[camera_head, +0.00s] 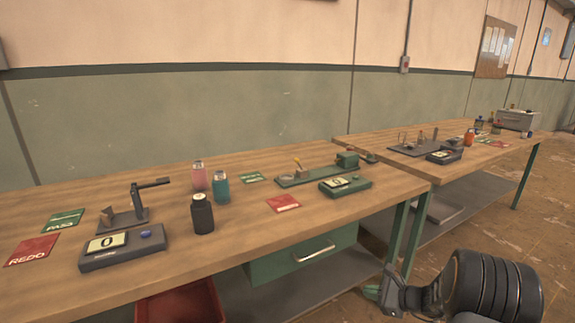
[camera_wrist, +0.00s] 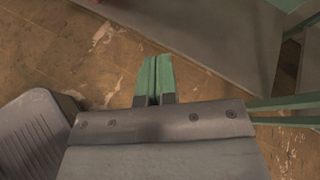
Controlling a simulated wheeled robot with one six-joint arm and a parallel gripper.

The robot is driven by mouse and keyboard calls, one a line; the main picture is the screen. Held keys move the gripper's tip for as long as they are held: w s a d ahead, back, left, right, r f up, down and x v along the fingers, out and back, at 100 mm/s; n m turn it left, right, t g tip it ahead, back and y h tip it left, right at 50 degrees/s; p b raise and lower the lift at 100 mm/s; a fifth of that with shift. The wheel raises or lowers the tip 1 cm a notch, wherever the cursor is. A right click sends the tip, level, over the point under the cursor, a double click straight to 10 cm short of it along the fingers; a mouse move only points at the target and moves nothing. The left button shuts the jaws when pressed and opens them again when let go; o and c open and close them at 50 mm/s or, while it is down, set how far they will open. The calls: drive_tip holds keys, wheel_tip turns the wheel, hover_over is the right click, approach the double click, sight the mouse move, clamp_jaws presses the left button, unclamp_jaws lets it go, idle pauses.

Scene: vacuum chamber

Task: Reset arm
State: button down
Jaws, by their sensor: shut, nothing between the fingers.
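My gripper (camera_wrist: 153,62) has green fingers and shows in the middle of the wrist view, pointing out over the brown worn floor. The fingers lie together with nothing between them. In the head view my gripper (camera_head: 372,291) is at the lower right, low down beside the front of the near bench and below its top. My dark ribbed arm part fills the lower right corner of the head view. The gripper touches no object that I can make out.
The near wooden bench (camera_head: 262,212) holds pink (camera_head: 199,176), teal (camera_head: 221,187) and black (camera_head: 203,214) bottles, two display devices, and a green drawer (camera_head: 300,258) below. A red bin (camera_head: 180,303) sits underneath. A second bench (camera_head: 480,160) stands behind right. Open floor (camera_head: 500,235) lies at right.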

drive_tip(key=s+a+r+n+g+h+p, duration=0.3)
drive_tip(key=s+r+n+g+p, duration=0.15)
drive_tip(key=s+r+n, duration=0.3)
drive_tip(key=s+a+r+n+g+h+p, duration=0.2)
drive_tip(key=s+a+r+n+g+p, duration=0.15)
drive_tip(key=s+r+n+p, duration=0.35)
drive_tip(key=s+a+r+n+t+h+p, duration=0.1)
drive_tip(key=s+r+n+p, duration=0.1)
drive_tip(key=r, duration=0.5)
drive_tip(key=s+a+r+n+t+h+p, duration=0.1)
drive_tip(key=s+r+n+h+p, duration=0.1)
drive_tip(key=r+p, duration=0.3)
drive_tip(key=s+a+r+n+t+h+p, duration=0.1)
drive_tip(key=s+r+n+h+p, duration=0.1)
drive_tip(key=r, duration=0.8)
drive_tip(key=shift+s+r+n+p, duration=0.25)
drive_tip(key=shift+s+n+p, duration=0.5)
drive_tip(key=shift+p, duration=0.2)
drive_tip(key=shift+a, duration=0.1)
